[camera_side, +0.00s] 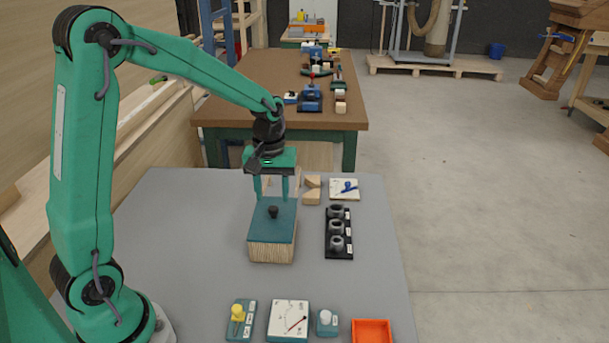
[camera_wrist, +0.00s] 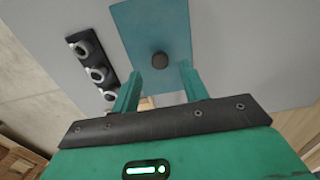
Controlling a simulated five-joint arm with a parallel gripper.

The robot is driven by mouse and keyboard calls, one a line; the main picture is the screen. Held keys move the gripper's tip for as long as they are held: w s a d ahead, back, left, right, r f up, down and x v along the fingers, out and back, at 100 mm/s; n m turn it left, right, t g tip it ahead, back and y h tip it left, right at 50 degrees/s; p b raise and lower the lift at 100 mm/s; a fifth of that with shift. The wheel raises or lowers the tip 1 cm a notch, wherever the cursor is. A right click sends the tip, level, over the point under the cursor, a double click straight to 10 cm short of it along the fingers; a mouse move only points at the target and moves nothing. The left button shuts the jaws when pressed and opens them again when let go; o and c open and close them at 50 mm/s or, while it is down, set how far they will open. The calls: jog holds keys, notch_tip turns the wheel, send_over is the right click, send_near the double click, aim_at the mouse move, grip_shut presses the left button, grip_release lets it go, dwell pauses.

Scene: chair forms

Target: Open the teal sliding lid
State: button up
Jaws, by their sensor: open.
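The teal sliding lid (camera_side: 273,222) covers the top of a wooden box (camera_side: 271,252) on the grey table. A dark round knob (camera_side: 273,211) stands up from the lid. My gripper (camera_side: 271,197) is open and empty, with its two teal fingers pointing down above the far part of the lid, near the knob. In the wrist view the lid (camera_wrist: 150,28) lies beyond the fingertips of my gripper (camera_wrist: 160,83), and the knob (camera_wrist: 159,60) shows between and just past them. I see no contact between fingers and knob.
A black rack with grey rings (camera_side: 339,234) stands right of the box. Wooden blocks (camera_side: 312,190) and a white plate with a blue piece (camera_side: 345,188) lie behind. An orange tray (camera_side: 371,331) and small panels (camera_side: 289,320) line the front. Table left of the box is clear.

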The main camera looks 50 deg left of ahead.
aim_at(273, 207)
jog(key=shift+f, duration=1.7)
grip_shut()
